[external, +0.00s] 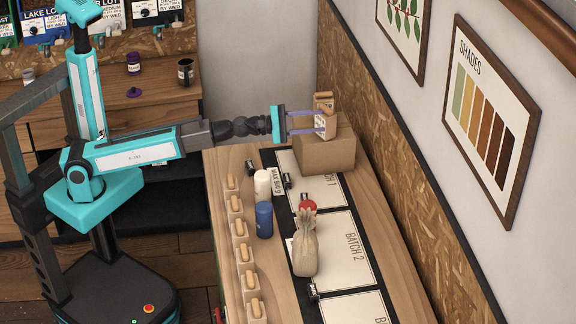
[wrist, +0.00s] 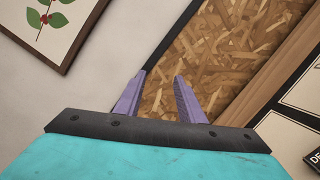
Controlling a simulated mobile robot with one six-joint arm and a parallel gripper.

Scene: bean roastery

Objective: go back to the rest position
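My arm stretches to the right over the far end of the wooden counter (external: 230,165). I see nothing held. Whether a finger touches the wooden piece cannot be told.
A white canister (external: 262,186), a blue canister (external: 264,220), a red item (external: 308,206) and a tied sack (external: 304,252) stand on the counter. Several small pegged blocks (external: 240,230) line its left edge. The wall with framed pictures (external: 490,120) is close on the right.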

